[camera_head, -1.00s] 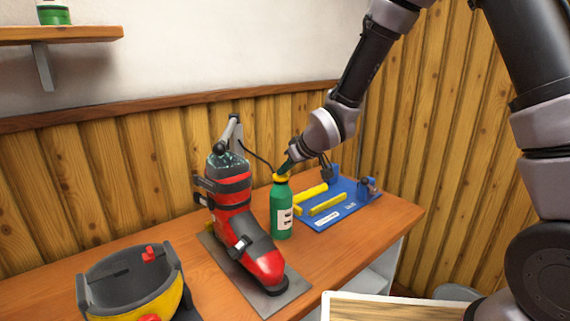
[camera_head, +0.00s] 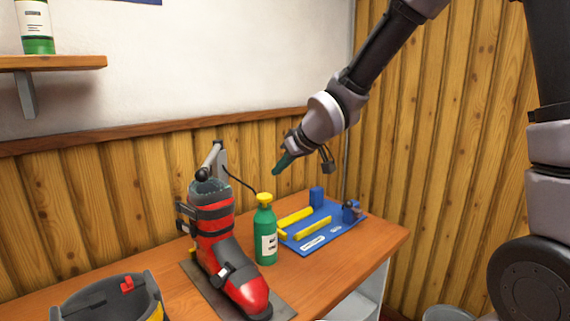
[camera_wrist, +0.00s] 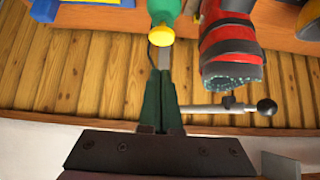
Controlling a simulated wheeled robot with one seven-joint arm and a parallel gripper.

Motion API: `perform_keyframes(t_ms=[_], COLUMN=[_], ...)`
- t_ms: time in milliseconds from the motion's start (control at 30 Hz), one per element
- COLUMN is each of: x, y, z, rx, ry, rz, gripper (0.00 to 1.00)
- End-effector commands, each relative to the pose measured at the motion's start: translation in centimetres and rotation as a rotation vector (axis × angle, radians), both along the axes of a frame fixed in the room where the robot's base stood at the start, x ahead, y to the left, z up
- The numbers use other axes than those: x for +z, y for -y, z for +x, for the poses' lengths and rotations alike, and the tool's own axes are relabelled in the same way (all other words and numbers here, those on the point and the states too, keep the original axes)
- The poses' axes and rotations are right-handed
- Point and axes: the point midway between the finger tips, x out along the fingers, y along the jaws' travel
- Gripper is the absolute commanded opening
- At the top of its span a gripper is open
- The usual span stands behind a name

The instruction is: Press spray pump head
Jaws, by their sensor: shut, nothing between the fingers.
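A green spray bottle with a yellow pump head (camera_head: 264,198) stands upright on the bench, its green body (camera_head: 265,235) bearing a white label. My gripper (camera_head: 280,168) is shut and empty, above and slightly right of the pump head, with a clear gap between them. In the wrist view the shut green fingers (camera_wrist: 161,80) point toward the yellow pump head (camera_wrist: 161,36), which shows just beyond the tips.
A red and black ski boot (camera_head: 222,245) stands on a metal plate left of the bottle. A blue fixture (camera_head: 325,235) with yellow bars lies right of it. A grey and yellow tub (camera_head: 105,305) is at lower left.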

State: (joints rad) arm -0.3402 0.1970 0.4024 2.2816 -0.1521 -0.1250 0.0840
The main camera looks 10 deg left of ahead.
Motion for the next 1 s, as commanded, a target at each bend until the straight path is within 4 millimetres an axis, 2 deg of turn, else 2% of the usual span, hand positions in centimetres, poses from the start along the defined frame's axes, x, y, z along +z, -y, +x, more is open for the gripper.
perform_keyframes(t_ms=[333,1000], x=[1.6,1.8], y=[1.2,1.3], z=[-1.0,-1.2], rx=[-0.001,0.0], ry=[0.0,0.001], rz=[0.002,0.001], gripper=[0.0,0.0])
